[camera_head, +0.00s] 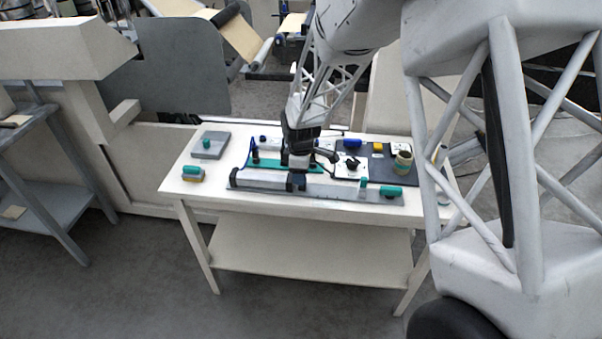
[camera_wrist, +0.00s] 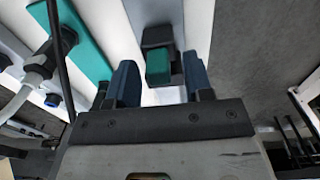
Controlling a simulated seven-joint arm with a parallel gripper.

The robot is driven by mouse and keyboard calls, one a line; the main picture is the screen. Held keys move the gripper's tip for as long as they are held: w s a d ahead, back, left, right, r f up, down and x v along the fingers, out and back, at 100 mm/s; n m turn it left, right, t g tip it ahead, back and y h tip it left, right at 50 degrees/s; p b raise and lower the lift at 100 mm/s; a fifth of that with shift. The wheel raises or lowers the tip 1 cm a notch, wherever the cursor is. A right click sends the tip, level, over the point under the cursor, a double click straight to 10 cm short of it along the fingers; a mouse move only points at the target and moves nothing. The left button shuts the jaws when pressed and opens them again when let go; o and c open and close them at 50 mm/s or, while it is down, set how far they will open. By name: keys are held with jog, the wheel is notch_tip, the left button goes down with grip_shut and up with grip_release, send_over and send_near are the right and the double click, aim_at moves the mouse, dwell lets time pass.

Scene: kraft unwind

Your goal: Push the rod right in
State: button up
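My gripper (camera_wrist: 158,68) is open in the wrist view, its two blue fingers apart. A green block on a dark holder (camera_wrist: 157,38) shows between the fingertips, with a gap on both sides; I cannot tell how far beyond the tips it lies. The holder is at a long grey rail (camera_wrist: 154,10). In the head view the rail (camera_head: 340,190) lies along the table's front, with my gripper (camera_head: 298,172) low over its left half and hiding part of it. I cannot make out for sure which part is the rod.
A grey fitting (camera_wrist: 38,70) stands near the board.

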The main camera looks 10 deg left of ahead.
jog(key=shift+r, duration=0.15)
jog(key=shift+r, duration=3.7)
